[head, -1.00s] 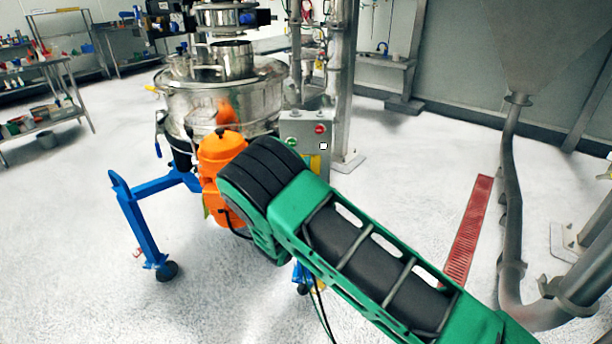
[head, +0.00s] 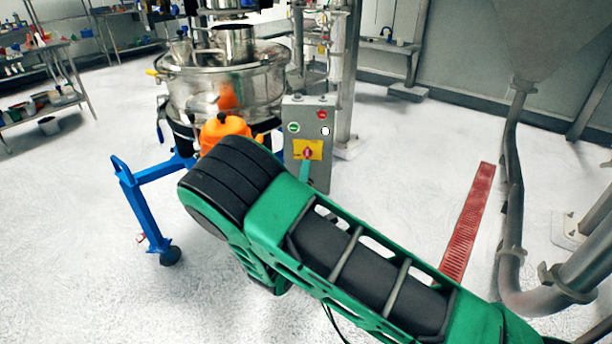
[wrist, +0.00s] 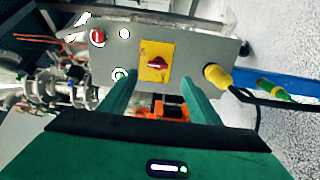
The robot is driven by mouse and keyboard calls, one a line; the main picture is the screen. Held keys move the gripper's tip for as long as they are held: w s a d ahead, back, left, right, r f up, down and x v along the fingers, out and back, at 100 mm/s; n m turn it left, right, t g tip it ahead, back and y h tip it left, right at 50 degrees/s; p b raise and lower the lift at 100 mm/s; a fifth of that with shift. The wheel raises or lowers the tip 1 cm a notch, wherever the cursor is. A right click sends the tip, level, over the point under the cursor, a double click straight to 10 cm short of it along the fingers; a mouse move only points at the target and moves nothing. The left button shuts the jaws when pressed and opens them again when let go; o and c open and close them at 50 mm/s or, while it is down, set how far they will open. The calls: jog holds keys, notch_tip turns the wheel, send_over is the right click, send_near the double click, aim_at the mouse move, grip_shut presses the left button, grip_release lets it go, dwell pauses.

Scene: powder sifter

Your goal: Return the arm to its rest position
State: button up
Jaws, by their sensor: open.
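My green arm crosses the head view from the lower right, its black-banded joint in front of the sifter. My gripper (wrist: 157,92) shows in the wrist view as two green fingers, apart with nothing between them. They point toward a grey control box (wrist: 205,50) with a yellow plate and red rotary switch (wrist: 157,62). I cannot tell how far the fingertips are from it. In the head view the control box (head: 294,112) stands behind my arm, and a green fingertip (head: 305,171) shows just below its yellow plate. The rest of the gripper is hidden by the arm.
The steel sifter (head: 195,95) with an orange motor (head: 222,131) and blue frame leg (head: 143,212) stands at the left. A vertical pipe (head: 511,190) and a red floor drain (head: 468,225) are at the right. White floor between is clear.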

jog(key=w+d+r+m+g+h, duration=0.1)
jog(key=d+r+m+h, duration=0.15)
jog(key=d, duration=0.35)
jog(key=w+d+r+m+g+h, duration=0.1)
jog(key=d+m+g+h, duration=0.15)
jog(key=d, duration=0.45)
jog(key=s+d+r+m+g+h, duration=0.15)
jog(key=s+d+m+g, duration=0.4)
jog(key=d, duration=0.75)
jog(key=s+d+r+m+g+h, duration=0.15)
jog(key=s+d+m+g, duration=0.4)
jog(key=d, duration=0.75)
jog(key=s+d+r+m+g+y, duration=0.1)
jog(key=s+d+r+m+y, duration=0.15)
jog(key=s, duration=0.65)
jog(key=s+d+r+m+g+y, duration=0.1)
jog(key=s+d+m+g+y, duration=0.15)
jog(key=s, duration=0.75)
jog(key=s+a+r+m+y, duration=0.1)
jog(key=s+a+y, duration=0.1)
jog(key=s, duration=0.6)
jog(key=s+a+r+m+y, duration=0.1)
jog(key=s+a+r+y, duration=0.1)
jog(key=s, duration=0.6)
jog(key=shift+s+a+r+y, duration=0.25)
jog(key=shift+s+y, duration=0.15)
jog(key=shift+y, duration=0.1)
